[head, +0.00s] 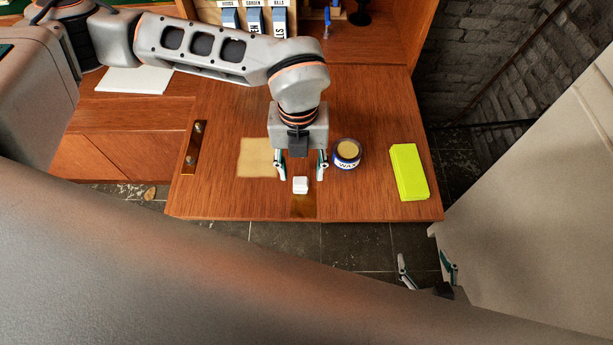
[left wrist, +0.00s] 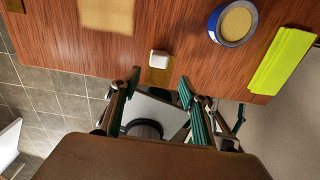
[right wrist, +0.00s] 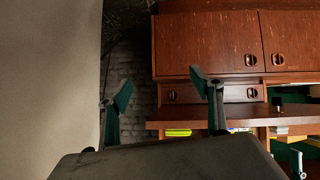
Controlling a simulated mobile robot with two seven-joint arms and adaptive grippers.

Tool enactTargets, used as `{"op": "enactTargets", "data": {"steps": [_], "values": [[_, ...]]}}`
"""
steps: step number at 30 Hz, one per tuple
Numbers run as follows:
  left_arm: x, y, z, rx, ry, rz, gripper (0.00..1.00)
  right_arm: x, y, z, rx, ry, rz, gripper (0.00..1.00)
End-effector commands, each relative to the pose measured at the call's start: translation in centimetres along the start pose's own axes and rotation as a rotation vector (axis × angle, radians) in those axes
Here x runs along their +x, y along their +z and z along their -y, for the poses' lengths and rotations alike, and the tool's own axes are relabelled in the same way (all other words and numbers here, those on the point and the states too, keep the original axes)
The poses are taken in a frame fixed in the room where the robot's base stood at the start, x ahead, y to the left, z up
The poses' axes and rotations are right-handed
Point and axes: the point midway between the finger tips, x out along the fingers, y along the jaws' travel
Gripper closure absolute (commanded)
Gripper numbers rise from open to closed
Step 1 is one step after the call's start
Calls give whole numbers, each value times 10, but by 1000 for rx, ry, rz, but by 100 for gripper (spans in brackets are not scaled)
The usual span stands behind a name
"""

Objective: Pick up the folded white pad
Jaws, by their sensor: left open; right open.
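The folded white pad (head: 300,185) is a small white block near the front edge of the wooden desk flap. It also shows in the left wrist view (left wrist: 159,57), beyond my left fingertips. My left gripper (head: 301,171) is open and points down over the flap, with the pad between or just in front of its fingertips in the head view. I cannot tell its exact height above the pad. My right gripper (head: 428,266) is open and empty, off the flap's front right corner. In the right wrist view its open fingers (right wrist: 164,92) face the wall unit.
A wax tin (head: 347,153) stands just right of my left gripper. A yellow-green block (head: 409,172) lies farther right. A tan sheet (head: 256,158) lies left, and a brass strip (head: 303,206) lies by the pad. A pale panel (head: 540,190) stands at the right.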

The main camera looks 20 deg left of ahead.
Motion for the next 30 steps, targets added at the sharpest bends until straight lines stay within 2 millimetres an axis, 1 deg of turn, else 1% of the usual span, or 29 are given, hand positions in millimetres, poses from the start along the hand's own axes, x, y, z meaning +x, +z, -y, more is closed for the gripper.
{"op": "enactTargets", "data": {"steps": [1, 3, 9, 14, 20, 24, 30], "values": [[0, 5, -4, -10, 11, 17, 56, 0, 1, 0, 0, 0, 1, 35], [4, 8, -6, -17, 18, 25, 56, 0, 2, 1, 0, -1, 3, 35], [24, 8, -6, -16, 17, 22, 56, -3, 12, 7, 2, -9, 19, 35], [35, 10, -4, -15, 15, 22, 56, -5, 17, 11, 5, -13, 27, 35], [65, 14, -4, -14, 17, 19, 56, -3, 20, 11, 2, -12, 28, 35], [77, 15, -4, -14, 15, 20, 56, 0, 15, 7, -2, -6, 18, 35], [76, 15, -4, -14, 14, 22, 56, 3, 3, 0, -5, 5, -2, 35]]}}
